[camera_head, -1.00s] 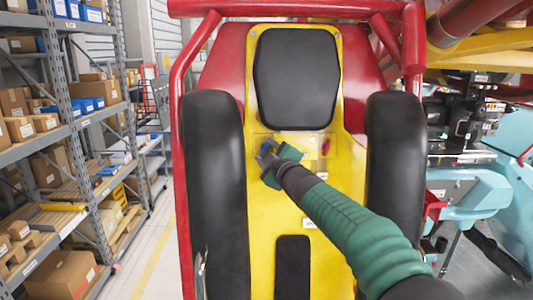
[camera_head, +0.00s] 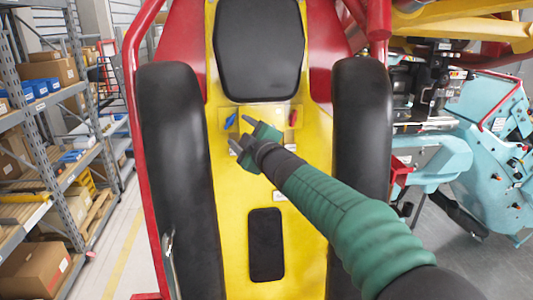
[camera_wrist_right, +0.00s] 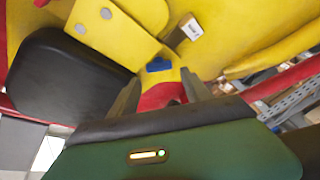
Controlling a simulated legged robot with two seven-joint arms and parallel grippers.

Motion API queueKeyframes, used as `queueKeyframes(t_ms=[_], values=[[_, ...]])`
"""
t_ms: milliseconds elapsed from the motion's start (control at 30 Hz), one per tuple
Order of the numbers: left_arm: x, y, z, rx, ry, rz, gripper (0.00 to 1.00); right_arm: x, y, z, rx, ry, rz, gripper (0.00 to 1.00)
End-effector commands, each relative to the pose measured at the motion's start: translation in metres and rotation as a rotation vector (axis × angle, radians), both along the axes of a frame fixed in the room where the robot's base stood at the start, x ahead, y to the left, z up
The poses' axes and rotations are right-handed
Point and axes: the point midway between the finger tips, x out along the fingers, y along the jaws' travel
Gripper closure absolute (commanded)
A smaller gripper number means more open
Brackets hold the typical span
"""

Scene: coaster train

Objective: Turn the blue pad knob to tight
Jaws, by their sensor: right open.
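The blue pad knob (camera_head: 230,121) is on the yellow panel below the black headrest pad, at the left end of a small plate. It looks slanted in the head view. It also shows as a small blue block (camera_wrist_right: 158,65) in the right wrist view, beyond the fingertips. My right gripper (camera_head: 240,133) is open and empty, just below and right of the knob. In the right wrist view its two fingers (camera_wrist_right: 160,88) stand apart, with the knob ahead of the gap and not between them. My left gripper is out of view.
A red knob (camera_head: 293,117) sits at the plate's right end. Black side pads (camera_head: 180,170) and (camera_head: 361,140) flank the yellow panel. A black headrest pad (camera_head: 259,50) is above and a smaller black pad (camera_head: 266,245) below. Shelves with boxes (camera_head: 35,275) stand left.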

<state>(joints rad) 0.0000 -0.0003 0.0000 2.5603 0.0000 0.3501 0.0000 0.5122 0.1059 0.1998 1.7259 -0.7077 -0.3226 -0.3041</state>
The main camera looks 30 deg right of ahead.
Motion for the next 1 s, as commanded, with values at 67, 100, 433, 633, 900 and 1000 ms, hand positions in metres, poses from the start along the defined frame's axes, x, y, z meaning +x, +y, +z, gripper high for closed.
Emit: queueKeyframes(t_ms=[67, 100, 433, 633, 900, 1000], values=[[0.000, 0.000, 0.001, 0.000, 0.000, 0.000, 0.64, -0.005, -0.001, -0.001, -0.001, 0.002, -0.001, 0.44], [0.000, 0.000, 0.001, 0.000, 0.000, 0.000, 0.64, -0.008, -0.001, -0.001, -0.001, 0.003, 0.000, 0.44], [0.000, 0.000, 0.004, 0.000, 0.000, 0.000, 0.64, -0.036, 0.001, 0.000, -0.001, 0.001, 0.000, 0.44], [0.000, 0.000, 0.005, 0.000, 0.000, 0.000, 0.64, -0.054, 0.004, 0.001, 0.000, 0.000, -0.001, 0.44], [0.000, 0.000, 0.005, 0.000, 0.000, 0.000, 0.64, -0.075, 0.007, 0.000, 0.000, 0.001, 0.001, 0.44], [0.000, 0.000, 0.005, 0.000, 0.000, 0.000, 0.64, -0.083, 0.007, 0.000, -0.001, 0.001, 0.001, 0.44]])
